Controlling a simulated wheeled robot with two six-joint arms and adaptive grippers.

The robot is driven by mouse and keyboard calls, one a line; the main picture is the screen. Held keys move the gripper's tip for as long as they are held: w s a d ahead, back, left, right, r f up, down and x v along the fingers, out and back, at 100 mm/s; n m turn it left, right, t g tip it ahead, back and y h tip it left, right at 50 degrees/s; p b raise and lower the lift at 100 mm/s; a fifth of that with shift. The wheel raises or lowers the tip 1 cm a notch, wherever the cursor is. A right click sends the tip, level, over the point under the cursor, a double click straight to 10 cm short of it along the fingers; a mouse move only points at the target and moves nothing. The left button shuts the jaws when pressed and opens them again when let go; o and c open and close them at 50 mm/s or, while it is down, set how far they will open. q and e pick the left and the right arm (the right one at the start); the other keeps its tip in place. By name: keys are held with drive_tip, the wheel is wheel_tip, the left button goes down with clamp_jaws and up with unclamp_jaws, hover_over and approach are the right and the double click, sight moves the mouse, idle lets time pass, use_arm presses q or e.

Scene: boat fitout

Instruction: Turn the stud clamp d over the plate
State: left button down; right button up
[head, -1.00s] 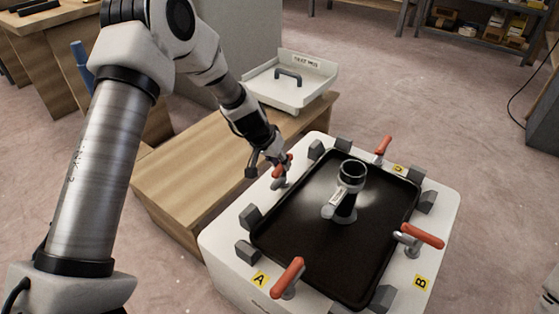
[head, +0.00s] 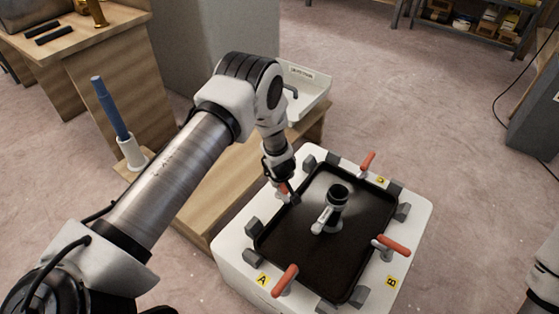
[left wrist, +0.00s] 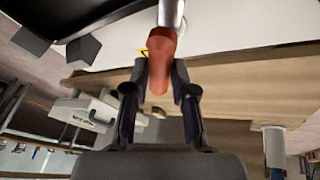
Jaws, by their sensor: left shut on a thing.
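The black plate (head: 275,245) lies on a white box top (head: 235,240), with a dark upright fitting (head: 337,197) on it. Stud clamp d (head: 283,188) is the red-handled one at the plate's far left side, mostly hidden by my left gripper (head: 288,194). In the left wrist view its red handle (left wrist: 160,62) sits between the fingers of my left gripper (left wrist: 160,92), which is shut on it, and its silver stud (left wrist: 171,13) shows above. I cannot tell whether its arm reaches over the plate. My right gripper is out of view.
Other red-handled clamps stand by labels A (head: 285,280), B (head: 392,245) and C (head: 368,162). Grey blocks (head: 252,226) line the plate. A wooden bench (head: 200,215) and a white tray (head: 312,95) lie behind. A blue rod (head: 110,108) stands in a white holder at left.

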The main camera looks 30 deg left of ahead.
use_arm(q)
drive_tip(key=shift+w+d+r+n+p, duration=0.1)
drive_tip(key=shift+r+n+p, duration=0.4)
drive_tip(key=shift+r+p, duration=0.15)
drive_tip(key=shift+f+n+y, duration=0.35)
drive_tip(key=shift+n+y, duration=0.05)
drive_tip(key=shift+w+f+n+g, duration=0.1)
drive_tip(key=shift+f+n+g, duration=0.2)
drive_tip(key=shift+n, duration=0.2)
drive_tip(key=shift+d+n+g+y+b, duration=0.1)
drive_tip(key=shift+n+g+y+b, duration=0.45)
drive_tip(key=shift+n, duration=1.05)
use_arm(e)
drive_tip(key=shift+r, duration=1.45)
use_arm(q)
drive_tip(key=c, duration=1.2)
unclamp_jaws()
drive_tip(key=shift+o, duration=1.1)
